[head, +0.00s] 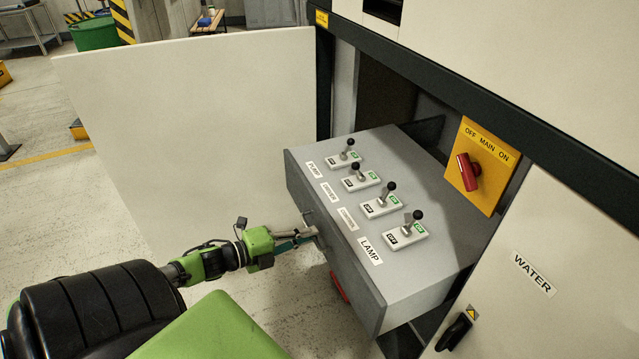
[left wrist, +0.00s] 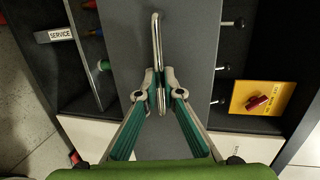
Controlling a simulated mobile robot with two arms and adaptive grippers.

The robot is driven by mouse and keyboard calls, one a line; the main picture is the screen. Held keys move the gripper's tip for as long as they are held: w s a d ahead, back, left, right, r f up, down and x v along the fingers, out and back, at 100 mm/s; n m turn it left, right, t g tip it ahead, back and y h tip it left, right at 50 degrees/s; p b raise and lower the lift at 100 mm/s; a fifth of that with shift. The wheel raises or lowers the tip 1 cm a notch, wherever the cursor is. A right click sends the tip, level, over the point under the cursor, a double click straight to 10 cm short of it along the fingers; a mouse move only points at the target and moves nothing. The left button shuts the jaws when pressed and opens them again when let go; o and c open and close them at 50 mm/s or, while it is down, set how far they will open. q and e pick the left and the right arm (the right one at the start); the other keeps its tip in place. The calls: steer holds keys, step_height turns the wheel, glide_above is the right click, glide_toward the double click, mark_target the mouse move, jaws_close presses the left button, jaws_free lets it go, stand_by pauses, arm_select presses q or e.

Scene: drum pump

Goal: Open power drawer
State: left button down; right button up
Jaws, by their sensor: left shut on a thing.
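The power drawer (head: 440,262) is a grey box that stands well out of the cabinet. Its top carries a row of several black-knobbed lever switches with labels, one reading LAMP (head: 370,250). My left gripper (head: 312,236) is at the drawer's front face, shut on the drawer handle (left wrist: 157,35). In the left wrist view, the fingers of my left gripper (left wrist: 156,92) close from both sides on the lower part of this upright metal bar. The drawer front (left wrist: 195,60) is plain grey behind it. My right gripper is not in view.
A large pale door panel (head: 190,130) stands open left of the drawer. A yellow plate with a red main switch (head: 468,172) is right of the drawer, above the WATER door (head: 570,270). In the left wrist view, a SERVICE label (left wrist: 60,35) shows at upper left.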

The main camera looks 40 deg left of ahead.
arm_select(q)
steer(key=shift+s+a, duration=0.15)
steer(key=shift+s, duration=0.35)
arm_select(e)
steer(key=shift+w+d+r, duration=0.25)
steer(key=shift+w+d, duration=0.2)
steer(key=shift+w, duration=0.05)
arm_select(q)
steer(key=c, duration=2.2)
jaws_free()
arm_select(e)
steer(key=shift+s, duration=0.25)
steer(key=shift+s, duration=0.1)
arm_select(q)
steer(key=v, duration=1.2)
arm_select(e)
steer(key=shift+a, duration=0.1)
